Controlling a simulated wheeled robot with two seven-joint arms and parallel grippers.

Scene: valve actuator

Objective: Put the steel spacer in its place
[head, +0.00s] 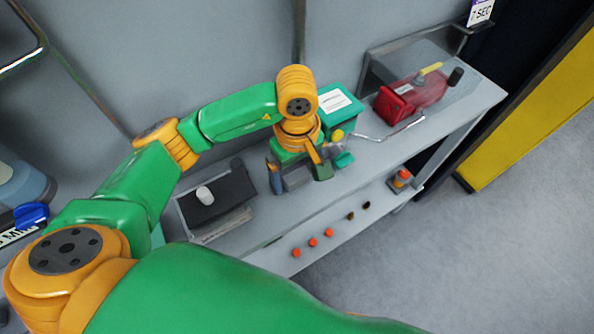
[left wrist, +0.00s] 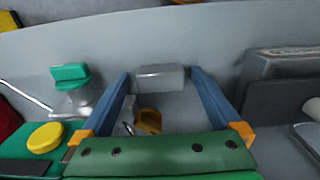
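My left gripper (head: 298,183) is low over the bench, pointing down. In the left wrist view its two blue fingers (left wrist: 160,74) are spread apart. A plain grey block (left wrist: 160,80), which could be the steel spacer, shows between the fingertips with a narrow gap on each side; no grip on it shows. The block (head: 297,180) is partly hidden by the gripper in the head view. A pale short cylinder (head: 205,195) sits on a dark tray (head: 238,185) to the left; I cannot tell if that is the spacer instead. My right gripper is out of view.
A green box with a white label (head: 342,107) stands behind the gripper. A red actuator body (head: 410,96) lies to the right, near a bent metal rod (head: 395,130). Several orange caps (head: 313,242) line the lower front ledge. A yellow knob (left wrist: 45,138) is near the left finger.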

